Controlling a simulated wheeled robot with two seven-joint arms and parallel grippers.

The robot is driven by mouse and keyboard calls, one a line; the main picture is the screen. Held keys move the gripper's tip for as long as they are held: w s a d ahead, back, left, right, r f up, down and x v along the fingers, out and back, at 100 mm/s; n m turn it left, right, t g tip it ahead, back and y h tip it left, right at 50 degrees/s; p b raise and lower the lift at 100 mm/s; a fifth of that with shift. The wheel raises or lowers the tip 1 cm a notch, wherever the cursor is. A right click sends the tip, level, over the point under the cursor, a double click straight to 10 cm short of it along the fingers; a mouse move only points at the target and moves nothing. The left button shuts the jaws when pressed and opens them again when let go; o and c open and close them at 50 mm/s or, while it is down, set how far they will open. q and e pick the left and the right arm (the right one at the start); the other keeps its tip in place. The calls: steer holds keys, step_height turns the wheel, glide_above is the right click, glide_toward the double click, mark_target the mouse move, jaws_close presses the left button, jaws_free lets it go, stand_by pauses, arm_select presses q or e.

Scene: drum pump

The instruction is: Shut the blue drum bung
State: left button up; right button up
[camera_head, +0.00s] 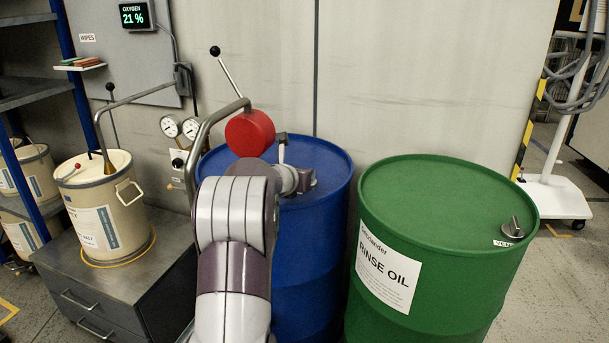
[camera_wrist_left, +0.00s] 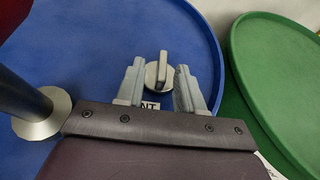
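The blue drum (camera_head: 325,215) stands in the middle of the head view, and its lid (camera_wrist_left: 90,45) fills much of the left wrist view. Its bung (camera_wrist_left: 158,70), a round metal cap with a raised grip bar, sits on the lid near the rim. My left gripper (camera_wrist_left: 160,82) is open, with one finger on each side of the bung and a visible gap on the left. In the head view my left gripper (camera_head: 296,168) is low over the lid and the bung cannot be made out there. A partly covered label reading "NT" lies beside the bung. My right gripper is not in view.
A hand pump with a red body (camera_head: 250,133), bent pipe and black-knobbed lever stands on the blue drum; its tube and collar (camera_wrist_left: 38,112) are left of my fingers. A green rinse oil drum (camera_head: 440,235) stands close at right. A cream drum (camera_head: 108,205) sits on a grey cabinet.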

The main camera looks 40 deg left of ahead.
arm_select(q)
steer(key=shift+w+f, duration=0.25)
steer(key=shift+w, duration=0.65)
steer(key=shift+w+a+f, duration=0.15)
steer(key=shift+a, duration=0.05)
